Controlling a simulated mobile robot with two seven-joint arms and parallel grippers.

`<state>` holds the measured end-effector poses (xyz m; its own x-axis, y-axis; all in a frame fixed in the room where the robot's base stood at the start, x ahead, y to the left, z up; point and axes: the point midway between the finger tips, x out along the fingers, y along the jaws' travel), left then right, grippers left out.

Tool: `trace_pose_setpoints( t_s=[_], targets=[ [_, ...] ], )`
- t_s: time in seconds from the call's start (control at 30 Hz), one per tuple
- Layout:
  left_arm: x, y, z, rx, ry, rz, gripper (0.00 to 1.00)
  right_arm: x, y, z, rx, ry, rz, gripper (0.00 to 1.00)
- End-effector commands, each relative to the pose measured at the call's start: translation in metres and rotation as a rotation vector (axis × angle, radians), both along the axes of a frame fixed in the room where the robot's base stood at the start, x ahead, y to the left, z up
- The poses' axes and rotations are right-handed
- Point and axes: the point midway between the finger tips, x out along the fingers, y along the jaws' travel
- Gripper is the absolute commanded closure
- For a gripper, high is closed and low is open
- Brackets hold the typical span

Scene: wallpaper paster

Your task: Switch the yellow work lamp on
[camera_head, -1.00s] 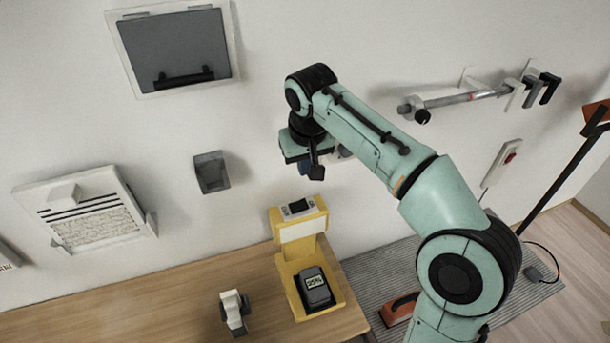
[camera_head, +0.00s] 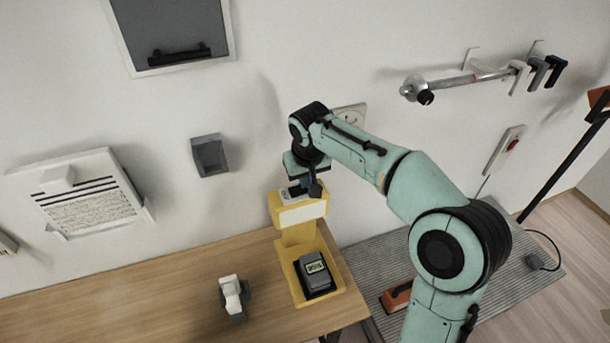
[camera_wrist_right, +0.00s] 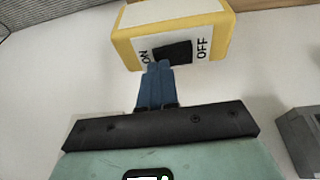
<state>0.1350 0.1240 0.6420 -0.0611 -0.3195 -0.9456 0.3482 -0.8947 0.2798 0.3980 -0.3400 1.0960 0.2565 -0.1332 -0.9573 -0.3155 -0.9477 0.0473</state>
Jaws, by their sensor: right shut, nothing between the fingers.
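The yellow work lamp (camera_head: 297,237) stands on the wooden worktop near its right end, against the wall. A grey battery with a small display sits in its base. In the right wrist view its top (camera_wrist_right: 180,18) carries a white plate with a black rocker switch (camera_wrist_right: 174,52) between ON on the left and OFF on the right. My right gripper (camera_wrist_right: 158,68) is shut and empty, its blue fingertips at the ON side of the rocker; I cannot tell if they press it. In the head view this gripper (camera_head: 313,187) hangs over the lamp's top. My left gripper is out of view.
A small white-and-grey tool (camera_head: 233,297) stands left of the lamp. A grey box (camera_head: 209,155), a wall socket (camera_head: 352,115) and a rail with hooks are on the wall. The left part of the worktop (camera_head: 120,300) is clear.

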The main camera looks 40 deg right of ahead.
Motion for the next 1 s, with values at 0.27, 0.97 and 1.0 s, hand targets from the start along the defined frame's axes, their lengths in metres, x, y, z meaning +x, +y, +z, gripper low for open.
trace_pose_setpoints(
  t_s=[0.27,0.97,1.0],
  targets=[
    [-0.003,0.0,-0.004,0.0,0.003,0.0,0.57,-0.002,-0.004,-0.007,0.049,-0.011,-0.003,1.0],
    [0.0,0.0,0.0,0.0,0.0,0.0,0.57,0.003,0.009,-0.003,0.091,-0.026,0.003,1.0],
    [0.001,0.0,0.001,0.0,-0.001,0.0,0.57,0.003,0.01,-0.003,0.092,-0.025,0.003,1.0]
  ],
)
